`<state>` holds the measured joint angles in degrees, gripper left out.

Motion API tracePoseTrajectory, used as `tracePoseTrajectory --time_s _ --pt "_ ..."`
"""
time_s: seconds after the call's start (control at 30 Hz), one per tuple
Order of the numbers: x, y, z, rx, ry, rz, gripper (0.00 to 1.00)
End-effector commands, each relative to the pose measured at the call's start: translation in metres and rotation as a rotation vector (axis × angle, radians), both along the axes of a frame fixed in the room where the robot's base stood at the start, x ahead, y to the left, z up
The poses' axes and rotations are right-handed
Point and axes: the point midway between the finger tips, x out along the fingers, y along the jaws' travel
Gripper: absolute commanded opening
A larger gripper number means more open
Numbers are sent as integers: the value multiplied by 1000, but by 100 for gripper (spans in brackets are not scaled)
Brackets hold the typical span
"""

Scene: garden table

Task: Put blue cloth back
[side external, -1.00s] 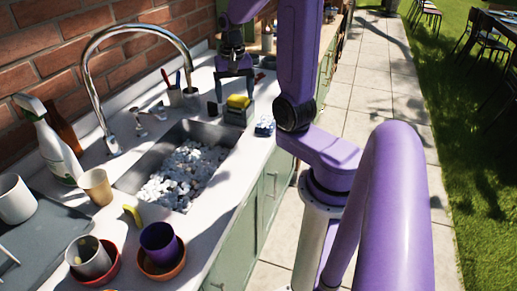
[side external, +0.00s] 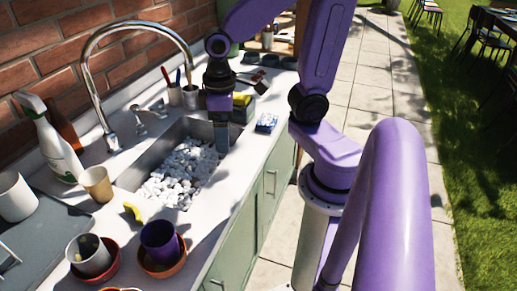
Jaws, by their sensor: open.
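The blue cloth (side external: 266,122) looks like a small folded blue-and-white bundle. It lies on the white counter near the front edge, right of the sink's far end. My gripper (side external: 221,146) points down at the far right corner of the sink, to the left of the cloth and apart from it. It is seen nearly edge-on, and nothing shows held in it. The gripper partly hides a grey holder (side external: 239,114) with a yellow sponge (side external: 242,100).
The sink (side external: 150,176) holds many white pebbles. A tall curved faucet (side external: 95,85) arches over it. Cups with brushes (side external: 190,97) stand behind my gripper. A spray bottle (side external: 55,145), a tan cup (side external: 97,184) and pots (side external: 160,248) stand nearer. Counter between sink and front edge is mostly clear.

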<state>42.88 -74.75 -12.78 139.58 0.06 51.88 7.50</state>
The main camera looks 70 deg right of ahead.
Motion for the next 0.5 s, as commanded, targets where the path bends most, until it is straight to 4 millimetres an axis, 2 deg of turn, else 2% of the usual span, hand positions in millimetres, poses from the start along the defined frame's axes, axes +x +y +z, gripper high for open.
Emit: tracePoseTrajectory --time_s 0.2,0.4,0.5 --pt "-44 25 0 1 -3 305 85" --pt "-80 36 0 2 -6 540 85" --pt "-93 39 0 3 -7 615 85"
